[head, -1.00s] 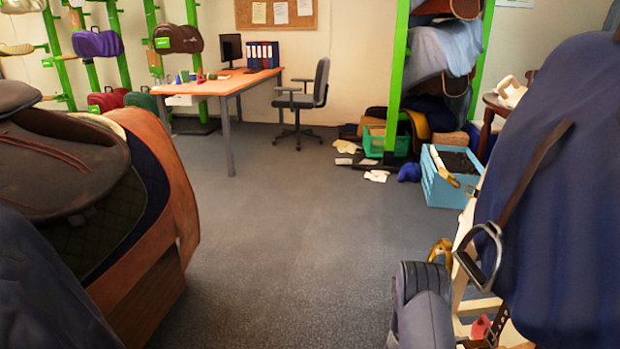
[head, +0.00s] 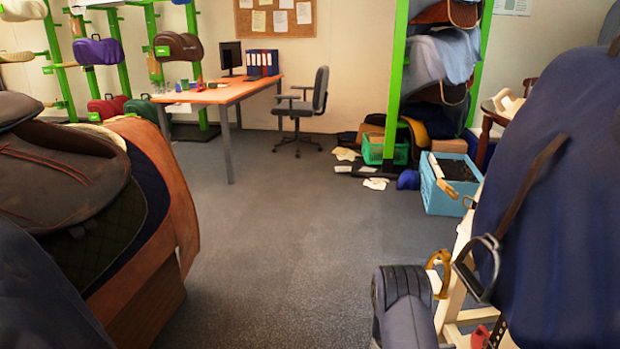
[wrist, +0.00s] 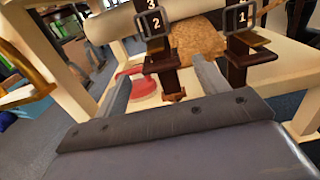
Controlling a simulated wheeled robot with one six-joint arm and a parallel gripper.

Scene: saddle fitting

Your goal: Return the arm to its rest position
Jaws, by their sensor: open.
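In the wrist view my gripper (wrist: 160,85) has its two grey fingers spread apart, with nothing held between them. Beyond the fingers hang two dark straps with metal buckles: one strap (wrist: 170,78) with tags 3 and 2, the other (wrist: 243,48) with tag 1. A red object (wrist: 143,85) lies on the pale wooden stand behind the left finger. In the head view part of my arm (head: 405,305) shows at the bottom, left of the stand; the fingertips cannot be made out there.
A brown saddle on a rack (head: 70,165) fills the left side. A blue-covered form with a hanging stirrup (head: 480,265) stands close at right. A blue crate (head: 450,195) sits behind it. The desk (head: 230,90) and chair (head: 305,105) are far back. The middle floor is clear.

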